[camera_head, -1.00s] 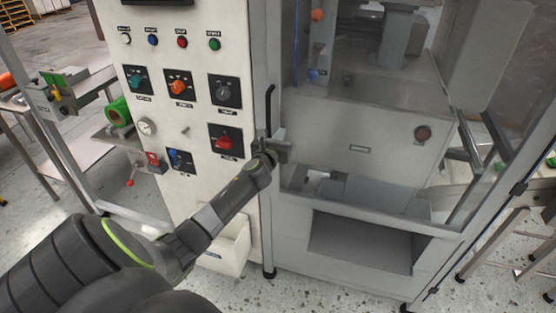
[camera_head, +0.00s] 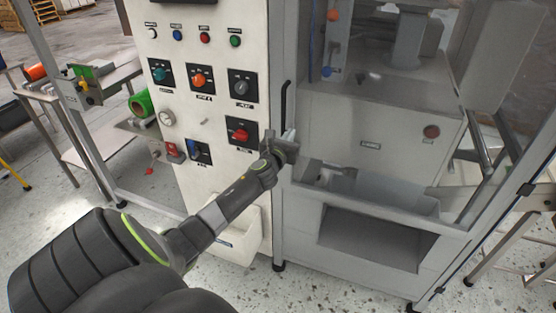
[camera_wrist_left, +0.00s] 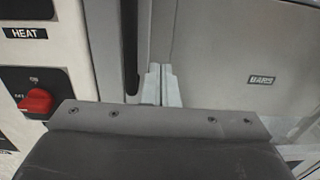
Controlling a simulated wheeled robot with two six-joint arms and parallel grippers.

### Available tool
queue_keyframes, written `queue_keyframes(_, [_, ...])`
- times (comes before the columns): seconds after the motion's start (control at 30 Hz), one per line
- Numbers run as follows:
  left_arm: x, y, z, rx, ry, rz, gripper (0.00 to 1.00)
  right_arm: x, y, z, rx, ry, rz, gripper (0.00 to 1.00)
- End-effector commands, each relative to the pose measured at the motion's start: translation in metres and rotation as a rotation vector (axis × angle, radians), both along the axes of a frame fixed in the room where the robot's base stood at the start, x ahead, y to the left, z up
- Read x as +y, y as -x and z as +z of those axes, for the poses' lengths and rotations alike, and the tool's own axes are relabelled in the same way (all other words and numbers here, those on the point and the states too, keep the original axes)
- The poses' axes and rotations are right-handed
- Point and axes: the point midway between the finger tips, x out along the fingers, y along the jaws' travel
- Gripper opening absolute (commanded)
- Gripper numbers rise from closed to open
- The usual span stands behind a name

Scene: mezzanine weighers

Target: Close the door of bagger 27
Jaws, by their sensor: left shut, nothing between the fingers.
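The bagger's door (camera_head: 375,90) is a tall clear panel in a grey metal frame, with a hinge (camera_head: 526,188) showing at its right edge. Its dark upright handle (camera_head: 286,105) is at the left edge, beside the white control panel (camera_head: 205,60). The handle also shows in the wrist view (camera_wrist_left: 130,45). The door looks flush or nearly flush with the cabinet; I cannot tell if it is fully shut. My left gripper (camera_head: 290,137) is shut and empty, near the handle's lower end. Its fingertips (camera_wrist_left: 160,85) are together before the door's left edge; contact is unclear. My right gripper is out of view.
The control panel carries several knobs, including a red one (camera_head: 240,134) just left of my gripper. A side bench with a green roll (camera_head: 141,104) stands at the left. Stools or stands (camera_head: 510,245) are at the right. Speckled floor (camera_head: 330,285) lies in front.

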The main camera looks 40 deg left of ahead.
Motion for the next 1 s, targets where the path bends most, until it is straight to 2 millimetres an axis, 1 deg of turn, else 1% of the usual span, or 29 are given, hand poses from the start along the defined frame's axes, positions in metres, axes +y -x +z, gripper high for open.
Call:
queue_keyframes(0.1, [-0.005, 0.013, -0.001, 0.001, 0.003, 0.0, 0.0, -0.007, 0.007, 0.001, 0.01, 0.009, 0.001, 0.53])
queue_keyframes(0.23, [-0.011, 0.027, -0.003, 0.002, 0.004, -0.001, 0.0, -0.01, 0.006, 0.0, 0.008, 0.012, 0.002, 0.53])
queue_keyframes(0.43, [-0.021, 0.056, -0.005, 0.004, 0.004, 0.0, 0.0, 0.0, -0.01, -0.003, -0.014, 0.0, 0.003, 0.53])
queue_keyframes(0.6, [-0.029, 0.077, -0.005, 0.003, 0.005, 0.0, 0.0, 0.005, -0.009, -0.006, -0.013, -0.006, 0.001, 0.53])
queue_keyframes(0.8, [-0.033, 0.088, -0.003, 0.003, 0.005, 0.0, 0.0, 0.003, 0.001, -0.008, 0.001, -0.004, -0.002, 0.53])
queue_keyframes(1.0, [-0.033, 0.089, -0.003, 0.003, 0.005, 0.001, 0.0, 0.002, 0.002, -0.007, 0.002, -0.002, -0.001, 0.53])
